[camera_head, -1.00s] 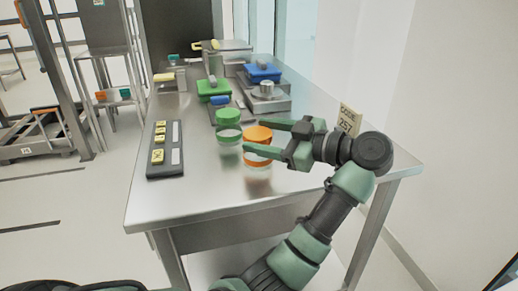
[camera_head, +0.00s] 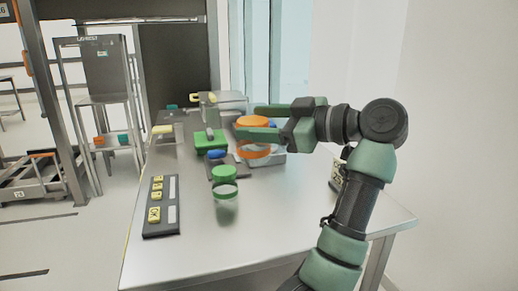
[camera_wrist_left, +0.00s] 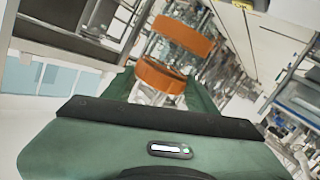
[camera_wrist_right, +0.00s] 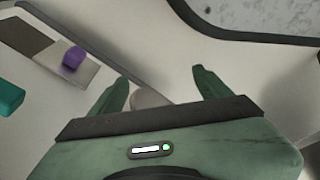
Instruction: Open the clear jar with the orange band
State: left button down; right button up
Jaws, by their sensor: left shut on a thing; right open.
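The clear jar with the orange band (camera_head: 254,151) has an orange lid (camera_head: 253,121) on top. It is held above the metal table, roughly upright. My left gripper (camera_head: 249,122), whose arm enters at the lower right of the head view, is shut on it from the right. In the left wrist view two orange rings, one near (camera_wrist_left: 160,78) and one farther (camera_wrist_left: 183,37), show between and beyond the fingers, with clear wall around them. My right gripper (camera_wrist_right: 160,90) is open in its wrist view, with a blurred grey shape between its fingers. It is not in the head view.
A clear jar with a green lid (camera_head: 224,173) stands on the metal table (camera_head: 280,215). A dark rack with yellow tags (camera_head: 161,207) lies left of it. A green container (camera_head: 211,140) stands behind. A purple block (camera_wrist_right: 74,57) and teal block (camera_wrist_right: 10,95) show in the right wrist view.

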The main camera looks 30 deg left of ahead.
pick_arm(q)
jog(key=shift+r, duration=1.3)
pick_arm(e)
jog(key=shift+s+d+f, duration=0.1)
jog(key=shift+s+f, duration=0.35)
jog(key=shift+f, duration=0.2)
pick_arm(q)
jog(key=c, duration=1.2)
grip_release()
jog(key=shift+c, duration=0.2)
grip_shut()
pick_arm(e)
jog(key=shift+s, duration=0.1)
